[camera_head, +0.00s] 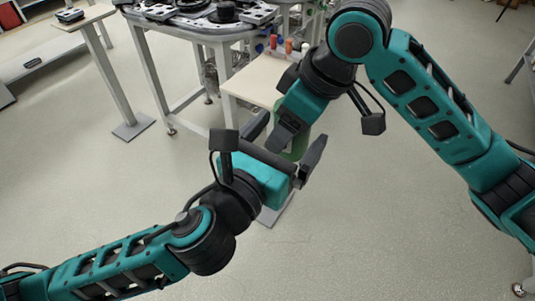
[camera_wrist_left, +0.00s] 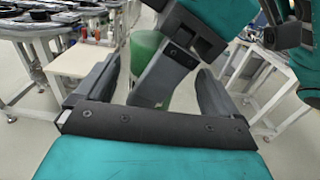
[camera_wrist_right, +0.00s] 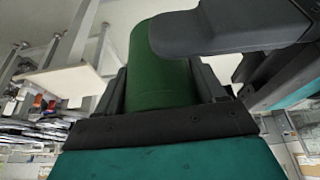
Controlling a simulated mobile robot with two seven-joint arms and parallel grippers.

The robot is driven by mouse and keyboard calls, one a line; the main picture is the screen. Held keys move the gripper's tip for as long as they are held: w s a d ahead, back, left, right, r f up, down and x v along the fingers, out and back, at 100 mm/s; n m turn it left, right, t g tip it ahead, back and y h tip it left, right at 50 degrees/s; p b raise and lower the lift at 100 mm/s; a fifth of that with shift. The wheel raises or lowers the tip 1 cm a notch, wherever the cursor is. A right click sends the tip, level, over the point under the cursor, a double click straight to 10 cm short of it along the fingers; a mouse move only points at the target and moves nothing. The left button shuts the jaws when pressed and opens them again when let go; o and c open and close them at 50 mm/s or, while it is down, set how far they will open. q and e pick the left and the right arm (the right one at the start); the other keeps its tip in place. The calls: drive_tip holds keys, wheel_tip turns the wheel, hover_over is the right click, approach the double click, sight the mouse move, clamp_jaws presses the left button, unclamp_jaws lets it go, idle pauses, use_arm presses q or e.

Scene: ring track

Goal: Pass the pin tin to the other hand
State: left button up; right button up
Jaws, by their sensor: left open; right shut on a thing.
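The pin tin is a green cylinder (camera_head: 299,149), mostly hidden behind the grippers in the head view. My right gripper (camera_head: 290,125) is shut on it, and the right wrist view shows the tin (camera_wrist_right: 158,75) between its fingers. My left gripper (camera_head: 286,142) is open, with one finger on each side of the tin and right gripper. In the left wrist view the tin (camera_wrist_left: 144,48) shows between the open left fingers, partly behind the right gripper. One left finger (camera_wrist_right: 230,28) crosses in front of the tin in the right wrist view. I cannot tell whether it touches.
A small pale table (camera_head: 255,80) with several coloured items stands just behind the grippers. The ring track table (camera_head: 190,33) is behind it to the left. A narrow table (camera_head: 88,17) with a dark object stands at far left. The floor around the arms is clear.

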use_arm(q)
drive_tip(key=shift+x, duration=1.55)
drive_tip(key=shift+s+d, duration=0.1)
drive_tip(key=shift+s, duration=0.05)
drive_tip(key=c, duration=1)
drive_tip(key=shift+c, duration=0.5)
use_arm(e)
drive_tip(key=o, duration=1.2)
drive_tip(key=shift+s, duration=0.1)
